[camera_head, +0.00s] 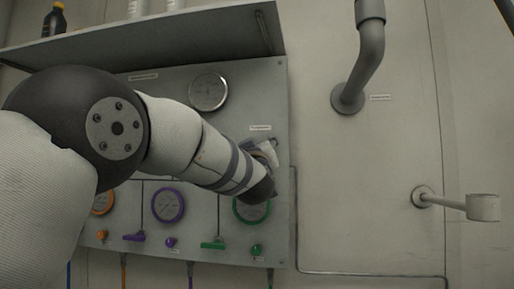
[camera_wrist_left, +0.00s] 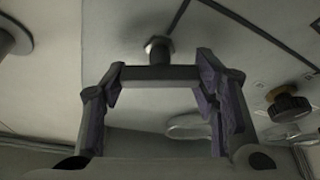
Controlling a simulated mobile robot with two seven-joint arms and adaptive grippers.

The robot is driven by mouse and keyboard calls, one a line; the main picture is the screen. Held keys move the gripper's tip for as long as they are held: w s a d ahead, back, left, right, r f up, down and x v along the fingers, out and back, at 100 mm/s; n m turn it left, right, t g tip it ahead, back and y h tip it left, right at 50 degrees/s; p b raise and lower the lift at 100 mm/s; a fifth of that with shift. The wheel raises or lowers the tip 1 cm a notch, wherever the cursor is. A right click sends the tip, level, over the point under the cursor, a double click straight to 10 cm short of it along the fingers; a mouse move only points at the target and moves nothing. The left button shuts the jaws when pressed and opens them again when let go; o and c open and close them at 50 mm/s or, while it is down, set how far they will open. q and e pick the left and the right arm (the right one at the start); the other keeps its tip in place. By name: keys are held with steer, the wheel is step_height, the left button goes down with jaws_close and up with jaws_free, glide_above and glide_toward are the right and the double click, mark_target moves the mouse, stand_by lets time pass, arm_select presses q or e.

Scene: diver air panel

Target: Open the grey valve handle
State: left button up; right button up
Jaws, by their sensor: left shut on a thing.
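The grey valve handle (camera_wrist_left: 158,73) is a dark grey bar on a short stem with a hex nut, in the left wrist view. It lies crosswise between the fingertips of my left gripper (camera_wrist_left: 160,78). The fingers, with purplish inner pads, are closed on its two ends. In the head view my left arm reaches across the grey panel (camera_head: 270,80), and its wrist hides the handle and most or all of the gripper. My right gripper is in neither view.
A black knob (camera_wrist_left: 289,106) on a brass nut is right of the gripper. The panel carries a large gauge (camera_head: 208,92), a purple gauge (camera_head: 168,205), a purple handle (camera_head: 134,237) and a green handle (camera_head: 213,244). A shelf (camera_head: 150,40) overhangs; a pipe (camera_head: 368,60) is right.

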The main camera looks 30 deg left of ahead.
arm_select(q)
steer(key=n+g+y, duration=0.1)
steer(key=n, duration=0.2)
steer(key=n+g+y, duration=0.1)
steer(key=n, duration=0.3)
steer(key=shift+g, duration=0.3)
steer(key=n+g, duration=0.2)
steer(key=n, duration=0.4)
steer(key=shift+r+n, duration=0.1)
steer(key=shift+n, duration=0.2)
steer(key=o, duration=1)
steer(key=shift+c, duration=0.2)
steer(key=shift+o, duration=1.1)
steer(key=shift+w, duration=0.15)
steer(key=r+v, duration=0.1)
steer(key=v, duration=1.1)
steer(key=shift+f, duration=0.45)
